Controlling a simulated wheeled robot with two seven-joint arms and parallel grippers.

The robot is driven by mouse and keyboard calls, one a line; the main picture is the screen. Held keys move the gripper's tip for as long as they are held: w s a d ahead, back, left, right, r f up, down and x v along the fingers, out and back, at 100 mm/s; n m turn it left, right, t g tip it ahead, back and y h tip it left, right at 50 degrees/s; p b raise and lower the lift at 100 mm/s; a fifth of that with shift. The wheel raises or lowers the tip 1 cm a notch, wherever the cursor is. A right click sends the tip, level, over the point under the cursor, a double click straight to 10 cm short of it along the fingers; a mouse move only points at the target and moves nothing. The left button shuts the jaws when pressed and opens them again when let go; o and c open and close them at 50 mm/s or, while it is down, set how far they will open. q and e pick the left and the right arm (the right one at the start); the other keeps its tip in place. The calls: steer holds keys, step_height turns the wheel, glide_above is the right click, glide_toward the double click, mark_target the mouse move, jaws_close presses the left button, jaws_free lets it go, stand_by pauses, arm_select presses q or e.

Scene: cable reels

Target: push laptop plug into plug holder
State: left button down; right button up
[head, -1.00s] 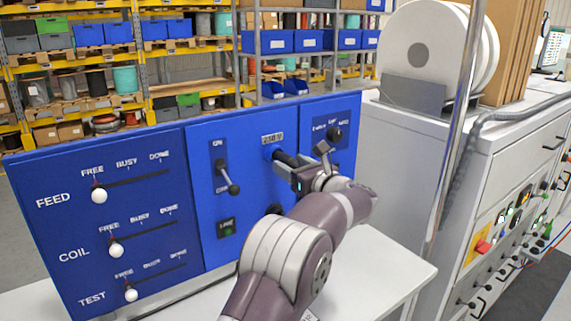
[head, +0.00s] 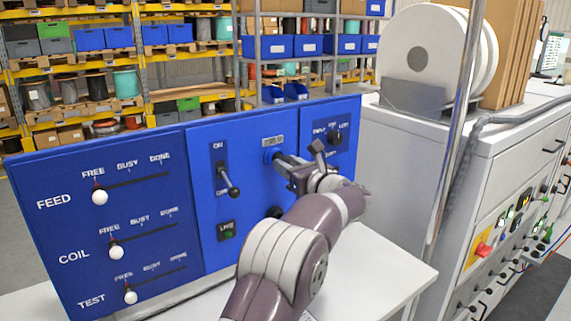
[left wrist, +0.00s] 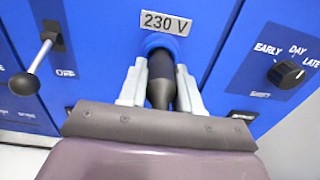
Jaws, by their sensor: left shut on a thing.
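The laptop plug (left wrist: 160,82) is black and sits between the two grey fingers of my left gripper (left wrist: 160,90) in the left wrist view. The gripper is shut on it. The plug holder (left wrist: 152,41) is a round blue ring on the blue panel, just under the 230 V label (left wrist: 163,22). The plug's front end meets the ring and points into it; how deep it sits is hidden. In the head view my left gripper (head: 286,165) is close in front of the holder (head: 270,156). My right gripper is not in view.
A lever switch (head: 229,184) stands left of the holder and a rotary knob (head: 336,138) right of it. Sliders for FEED (head: 99,197), COIL and TEST are farther left. A white table top (head: 385,260) is clear at right. A metal post (head: 452,130) rises beyond it.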

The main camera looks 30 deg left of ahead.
arm_select(q)
steer(key=shift+s+d+f+b, duration=0.1)
steer(key=shift+d+b, duration=0.2)
steer(key=shift+b, duration=0.05)
steer(key=shift+s+d+b, duration=0.25)
steer(key=shift+d+b, duration=0.1)
steer(key=shift+d, duration=0.25)
steer(key=shift+s+d+b, duration=0.2)
steer(key=shift+d+b, duration=0.2)
steer(key=shift+b, duration=0.05)
steer(key=shift+b+v, duration=0.6)
steer(key=shift+v, duration=0.25)
